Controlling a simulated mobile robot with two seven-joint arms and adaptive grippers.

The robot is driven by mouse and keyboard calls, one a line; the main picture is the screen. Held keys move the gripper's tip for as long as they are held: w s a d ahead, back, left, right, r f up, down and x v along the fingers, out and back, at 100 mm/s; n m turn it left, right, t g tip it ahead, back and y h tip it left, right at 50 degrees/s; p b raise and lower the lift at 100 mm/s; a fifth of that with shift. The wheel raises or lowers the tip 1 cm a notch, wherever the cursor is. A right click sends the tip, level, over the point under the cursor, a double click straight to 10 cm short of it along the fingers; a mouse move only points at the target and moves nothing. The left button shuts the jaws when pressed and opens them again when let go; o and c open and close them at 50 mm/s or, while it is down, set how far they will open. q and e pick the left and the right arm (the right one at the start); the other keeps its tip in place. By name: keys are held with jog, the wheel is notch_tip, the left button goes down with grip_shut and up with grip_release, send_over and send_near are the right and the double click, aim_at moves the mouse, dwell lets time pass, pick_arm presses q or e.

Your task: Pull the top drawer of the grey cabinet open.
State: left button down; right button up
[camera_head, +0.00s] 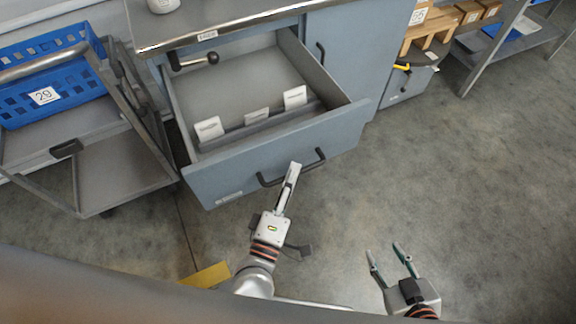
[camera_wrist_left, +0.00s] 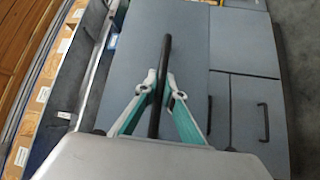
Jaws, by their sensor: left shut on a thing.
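The grey cabinet (camera_head: 345,45) stands at the top middle of the head view. Its top drawer (camera_head: 245,165) is pulled well out, and its inside shows. The drawer has a dark bar handle (camera_head: 312,163) on its front. My left gripper (camera_head: 294,170) is at this handle, and in the left wrist view its fingers (camera_wrist_left: 160,85) are shut on the dark handle bar (camera_wrist_left: 164,60). My right gripper (camera_head: 390,252) is open and empty over the floor at the lower right, apart from the cabinet.
Several white cards (camera_head: 209,129) stand inside the drawer along a divider. A cart (camera_head: 120,180) with a blue crate (camera_head: 60,75) stands left of the drawer. A shelf (camera_head: 490,45) stands at the upper right. The floor (camera_head: 450,170) at right is clear.

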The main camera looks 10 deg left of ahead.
dwell(0.3)
pick_arm(q)
jog(key=c, duration=2.1)
grip_release()
jog(key=shift+c, duration=0.2)
jog(key=v, duration=1.2)
jog(key=shift+r, duration=0.1)
